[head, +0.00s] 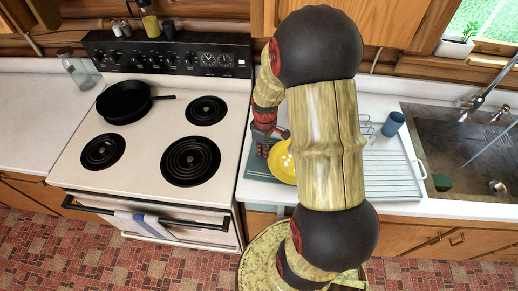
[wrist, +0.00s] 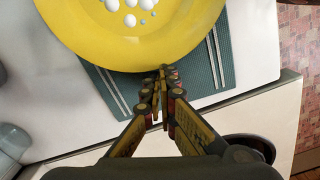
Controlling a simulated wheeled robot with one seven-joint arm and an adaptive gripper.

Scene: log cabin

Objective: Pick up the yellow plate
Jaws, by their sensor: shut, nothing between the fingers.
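The yellow plate (head: 282,162) lies on the counter between the stove and the sink, partly hidden behind my arm in the head view. In the wrist view the yellow plate (wrist: 140,45) fills the upper part, with white dots near its middle. It rests on a teal striped mat (wrist: 205,78). My gripper (head: 264,140) is over the counter at the plate's left side. In the wrist view my gripper (wrist: 165,72) is shut and empty, its fingertips at the plate's near rim. I cannot tell whether they touch it.
A stove (head: 140,140) with a black pan (head: 124,102) stands at left. A drying rack (head: 390,172) with a blue cup (head: 393,123) sits right of the plate, beside the sink (head: 455,150). A glass jar (head: 80,70) stands on the left counter.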

